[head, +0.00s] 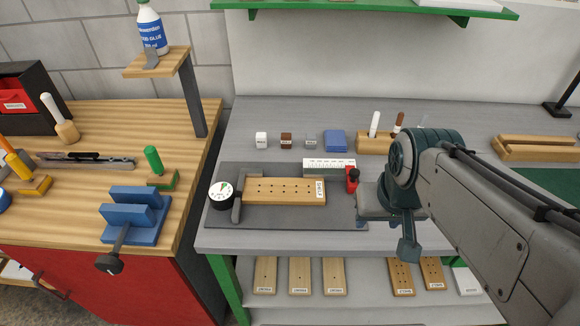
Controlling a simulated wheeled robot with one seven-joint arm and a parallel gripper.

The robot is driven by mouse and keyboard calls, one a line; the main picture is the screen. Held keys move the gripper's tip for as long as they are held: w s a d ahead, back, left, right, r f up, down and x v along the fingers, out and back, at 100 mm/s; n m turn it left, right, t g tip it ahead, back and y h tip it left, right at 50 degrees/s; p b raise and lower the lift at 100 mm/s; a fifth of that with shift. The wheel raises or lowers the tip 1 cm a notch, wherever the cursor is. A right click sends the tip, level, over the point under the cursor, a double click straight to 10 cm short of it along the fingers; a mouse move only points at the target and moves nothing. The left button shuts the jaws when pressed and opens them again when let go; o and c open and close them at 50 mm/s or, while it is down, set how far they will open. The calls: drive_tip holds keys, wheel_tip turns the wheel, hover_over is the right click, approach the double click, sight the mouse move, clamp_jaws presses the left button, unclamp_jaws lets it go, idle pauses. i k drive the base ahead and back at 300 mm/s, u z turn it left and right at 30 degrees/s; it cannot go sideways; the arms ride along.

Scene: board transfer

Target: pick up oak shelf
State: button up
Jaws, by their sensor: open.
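The oak shelf (284,190), a light wooden board with several small holes and a label reading SHELF at its right end, lies flat on a dark grey fixture plate (285,222). A dark grey stop bar stands at its left end, and a red clamp (352,180) stands just beyond its right end. My gripper (386,230) is right of the board, beyond the red clamp, at the plate's right edge. It is open and empty, apart from the board. The wrist hides part of the bench there.
A round dial (221,193) sits left of the board, and a white ruler-like block (329,166) behind it. Small blocks and a blue box (335,140) stand farther back. Several boards lie on the lower shelf (370,313). A wooden bench (150,105) with a blue vise (136,214) is at left.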

sight(256, 191)
drive_tip(key=k, duration=0.5)
drive_tip(key=u, duration=2.35)
drive_tip(key=i, duration=1.35)
drive_tip(key=z, duration=2.7)
